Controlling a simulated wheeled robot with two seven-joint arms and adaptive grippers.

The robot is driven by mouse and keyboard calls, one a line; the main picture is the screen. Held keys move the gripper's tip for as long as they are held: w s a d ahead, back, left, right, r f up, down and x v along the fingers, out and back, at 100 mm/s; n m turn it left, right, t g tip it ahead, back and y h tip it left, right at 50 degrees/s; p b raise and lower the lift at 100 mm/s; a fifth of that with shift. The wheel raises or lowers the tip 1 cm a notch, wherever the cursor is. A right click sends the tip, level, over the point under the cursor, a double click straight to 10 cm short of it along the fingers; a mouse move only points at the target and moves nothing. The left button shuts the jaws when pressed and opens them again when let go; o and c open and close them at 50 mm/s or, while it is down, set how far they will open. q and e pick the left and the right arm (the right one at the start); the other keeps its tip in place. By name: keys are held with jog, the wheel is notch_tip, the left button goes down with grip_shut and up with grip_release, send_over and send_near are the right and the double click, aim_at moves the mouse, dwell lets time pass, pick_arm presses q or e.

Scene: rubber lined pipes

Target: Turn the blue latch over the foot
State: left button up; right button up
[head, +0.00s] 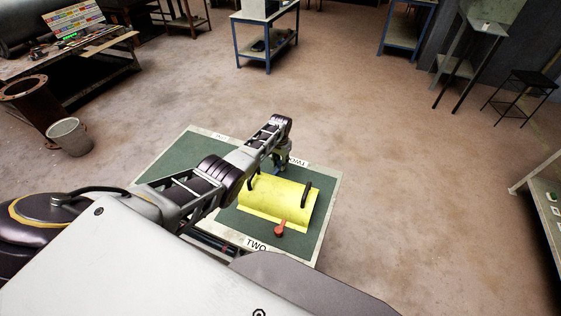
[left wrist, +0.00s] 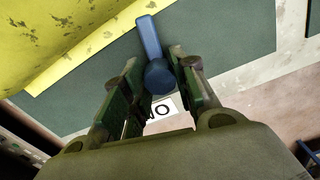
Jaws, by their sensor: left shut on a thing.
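The blue latch (left wrist: 152,45) shows in the left wrist view, with its round hub (left wrist: 160,77) between my fingers and its arm pointing up the picture. Its tip is close to the edge of the yellow foot (left wrist: 60,45); I cannot tell whether it overlaps it. My left gripper (left wrist: 160,92) is shut on the latch at the hub. In the head view the yellow cover (head: 277,201) with two black handles lies on the green board (head: 233,150). My right gripper is not in view.
A red latch (head: 280,229) sits at the near edge of the yellow cover. The board has white borders with "TWO" labels. A bucket (head: 69,137) and a rusty flanged pipe (head: 32,105) stand at the left. Open floor lies beyond and right of the board.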

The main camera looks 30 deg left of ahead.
pick_arm(q)
jog(key=shift+n, duration=1.1)
jog(key=shift+o, duration=0.2)
jog(key=shift+c, duration=0.2)
jog(key=o, duration=1.1)
jog(key=shift+c, duration=0.2)
jog(key=shift+r, duration=0.15)
notch_tip(320, 180, up, 12)
jog(key=shift+f, duration=0.2)
